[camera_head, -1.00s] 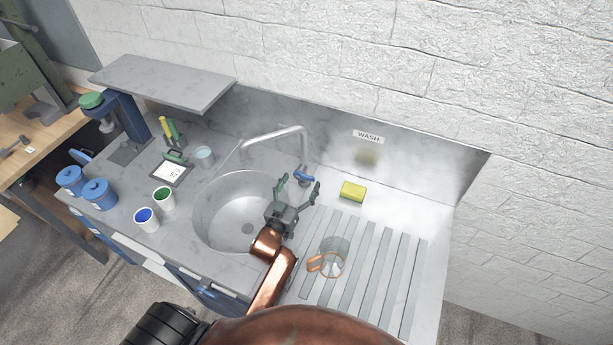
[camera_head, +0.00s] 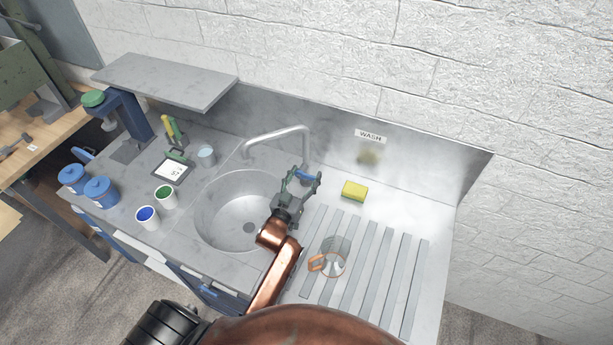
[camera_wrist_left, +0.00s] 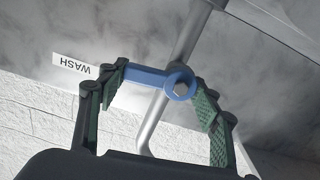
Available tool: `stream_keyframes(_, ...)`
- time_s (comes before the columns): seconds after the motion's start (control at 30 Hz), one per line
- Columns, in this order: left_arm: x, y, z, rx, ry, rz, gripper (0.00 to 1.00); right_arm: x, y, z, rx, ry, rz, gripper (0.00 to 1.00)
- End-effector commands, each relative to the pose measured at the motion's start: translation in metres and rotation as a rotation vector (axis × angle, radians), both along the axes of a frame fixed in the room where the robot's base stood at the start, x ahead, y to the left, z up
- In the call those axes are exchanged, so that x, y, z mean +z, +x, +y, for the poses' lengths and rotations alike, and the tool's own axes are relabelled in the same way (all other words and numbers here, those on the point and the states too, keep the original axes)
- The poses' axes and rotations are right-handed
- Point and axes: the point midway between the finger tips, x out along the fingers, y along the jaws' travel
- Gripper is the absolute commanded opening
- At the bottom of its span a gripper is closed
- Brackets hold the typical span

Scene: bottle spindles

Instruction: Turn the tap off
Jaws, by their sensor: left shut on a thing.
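The tap (camera_head: 275,134) is a grey metal pipe that arches over the round sink (camera_head: 212,212). Its blue lever (camera_head: 304,176) is at the base of the pipe. My left gripper (camera_head: 303,173) is at the lever, with its fingers on either side of it. I cannot tell whether water runs from the spout. My right gripper is not in view.
A glass jug with a copper-coloured handle (camera_head: 317,263) stands on the ribbed drainer, right of my arm. A yellow sponge (camera_head: 354,191) lies right of the tap. Two cups, blue jars (camera_head: 100,193) and a scale (camera_head: 173,171) stand left of the sink.

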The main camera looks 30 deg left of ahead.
Motion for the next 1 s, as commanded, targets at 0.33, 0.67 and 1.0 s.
stream_keyframes(0.33, 0.0001, 0.0, -0.0003, 0.0, 0.025, 0.001, 0.34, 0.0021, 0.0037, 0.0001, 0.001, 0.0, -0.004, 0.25)
stream_keyframes(0.67, -0.002, 0.0002, -0.001, 0.0, 0.119, 0.006, 0.34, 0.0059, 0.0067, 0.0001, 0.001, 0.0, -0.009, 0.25)
stream_keyframes(1.0, -0.002, 0.0002, -0.0009, 0.0, 0.118, 0.006, 0.77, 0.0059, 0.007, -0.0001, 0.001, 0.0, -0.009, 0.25)
